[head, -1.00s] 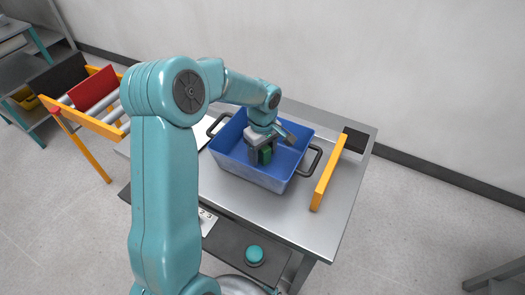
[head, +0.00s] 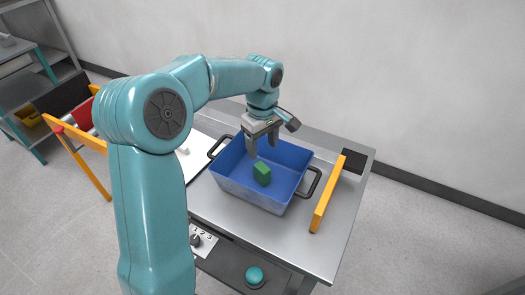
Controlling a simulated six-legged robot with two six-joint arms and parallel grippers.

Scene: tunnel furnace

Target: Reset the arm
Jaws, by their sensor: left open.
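My left gripper (head: 263,146) is open and empty, pointing down above the blue bin. My left arm (head: 155,190) comes in from the left and arches over the table. A green block (head: 262,173) lies on the floor of the blue bin (head: 247,197), below and apart from the fingers. The bin has dark handles at its left and right ends and stands on the metal table (head: 300,235). My right gripper is not in view.
An orange bar (head: 328,193) stands at the bin's right. A dark square (head: 355,163) is on the table's far right corner. A teal button (head: 255,277) and a numbered dial panel (head: 202,240) are at the front. An orange-framed roller conveyor (head: 75,130) and a shelf (head: 35,75) are at left.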

